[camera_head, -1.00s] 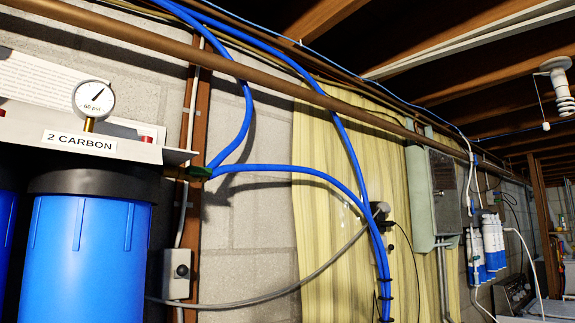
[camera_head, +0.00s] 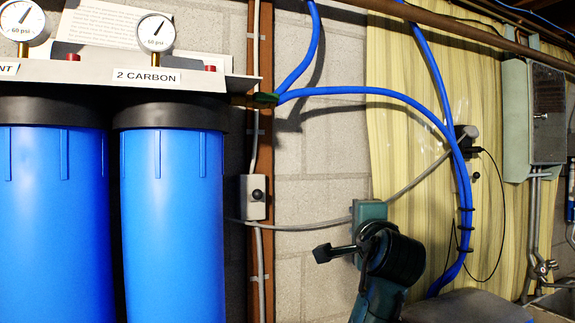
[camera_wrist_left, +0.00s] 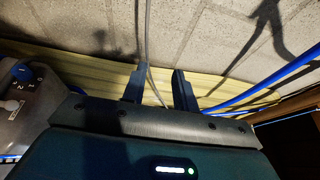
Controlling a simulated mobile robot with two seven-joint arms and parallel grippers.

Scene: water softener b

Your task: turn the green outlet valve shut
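The green outlet valve (camera_head: 265,99) sits at the right end of the carbon filter's bracket, where a blue hose joins it. It is small in the head view, and I cannot tell how far its handle is turned. My left gripper shows in the left wrist view (camera_wrist_left: 158,88) with its two dark fingers apart and nothing held between them; a grey cable passes behind the gap. A teal and black arm of mine rises at the bottom centre of the head view, below and right of the valve, apart from it; its fingertips are not clear there. My right gripper is not in view.
Two blue filter housings (camera_head: 172,215) hang at left, with gauges (camera_head: 155,33) above. A grey switch box (camera_head: 252,197) is below the valve. Blue hoses (camera_head: 440,100) arch right over a yellow board (camera_head: 395,85). Bare block wall (camera_head: 320,150) lies below the hose.

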